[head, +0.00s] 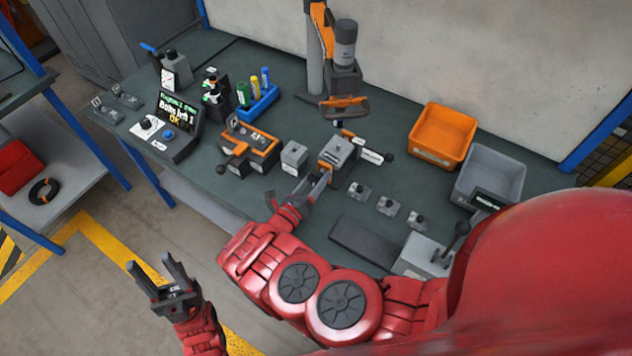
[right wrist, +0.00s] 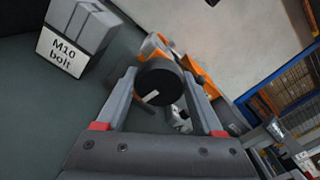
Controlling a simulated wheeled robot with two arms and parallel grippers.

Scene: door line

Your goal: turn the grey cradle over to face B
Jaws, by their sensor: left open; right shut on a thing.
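The grey cradle (head: 340,149) sits on the green bench in the middle of the head view, with orange parts, a white label and a black ball-ended lever on its right. Its face lettering is too small to read. My right gripper (head: 322,178) is at the cradle's near side. In the right wrist view the fingers (right wrist: 160,82) are shut on a round black knob (right wrist: 157,84) with a white mark, which hides much of the cradle behind it. My left gripper (head: 149,262) is open and empty, over the floor in front of the bench.
A grey M10 bolt box (head: 293,157) stands just left of the cradle. An orange-topped fixture (head: 250,144) is further left. A driver on an orange stand (head: 344,75) rises behind. Small labelled parts (head: 387,205) lie right of my gripper; orange (head: 442,134) and grey (head: 490,172) bins stand beyond.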

